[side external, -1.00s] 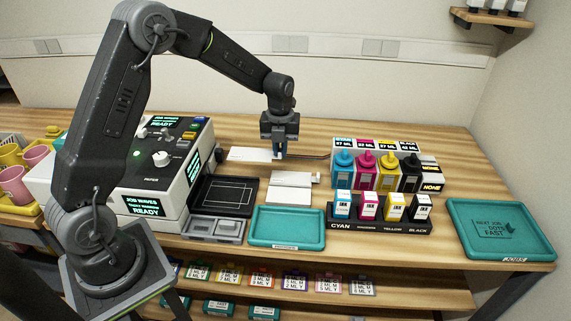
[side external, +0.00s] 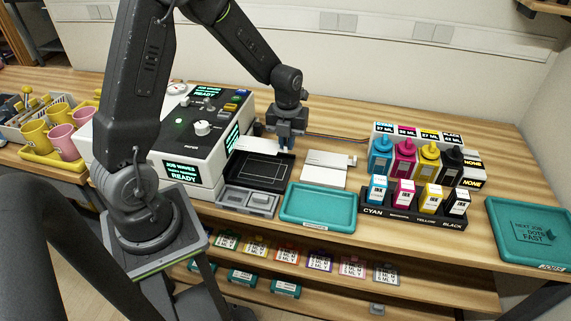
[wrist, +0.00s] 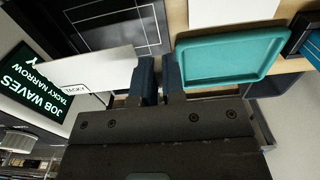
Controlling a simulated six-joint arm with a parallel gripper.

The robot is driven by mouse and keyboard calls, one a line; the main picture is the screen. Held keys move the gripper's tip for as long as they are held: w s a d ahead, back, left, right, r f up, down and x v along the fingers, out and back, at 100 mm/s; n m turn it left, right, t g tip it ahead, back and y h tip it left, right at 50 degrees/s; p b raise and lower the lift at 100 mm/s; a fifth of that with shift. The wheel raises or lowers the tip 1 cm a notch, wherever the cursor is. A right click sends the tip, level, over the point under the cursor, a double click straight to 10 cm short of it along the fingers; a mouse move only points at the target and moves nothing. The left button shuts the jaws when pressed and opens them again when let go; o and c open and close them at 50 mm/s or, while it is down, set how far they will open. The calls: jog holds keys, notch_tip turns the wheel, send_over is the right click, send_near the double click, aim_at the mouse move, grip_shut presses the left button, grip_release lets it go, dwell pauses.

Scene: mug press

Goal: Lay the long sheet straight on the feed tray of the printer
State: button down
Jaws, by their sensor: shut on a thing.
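The long sheet is a white strip; in the wrist view the sheet (wrist: 95,67) reaches left from my fingers, with a small printed label on its lower edge. My gripper (side external: 287,142) is shut on its right end, behind the feed tray. In the wrist view my gripper's fingertips (wrist: 159,72) sit close together. The printer (side external: 180,150) is a white box with a dark top and green READY screens. The feed tray (side external: 258,170) is black with pale outline marks, right of the printer; it also shows bare in the wrist view (wrist: 118,27).
A teal tray (side external: 318,206) lies in front. A white board (side external: 325,168) lies right of the feed tray. Ink bottles (side external: 404,158) and small cartridges (side external: 433,196) stand to the right. Yellow and pink mugs (side external: 60,138) stand on the left.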

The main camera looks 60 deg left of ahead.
aim_at(287, 172)
notch_tip(287, 172, down, 8)
jog(key=shift+f, duration=0.15)
dwell(0.3)
jog(key=shift+f, duration=0.1)
jog(key=c, duration=1.2)
grip_release()
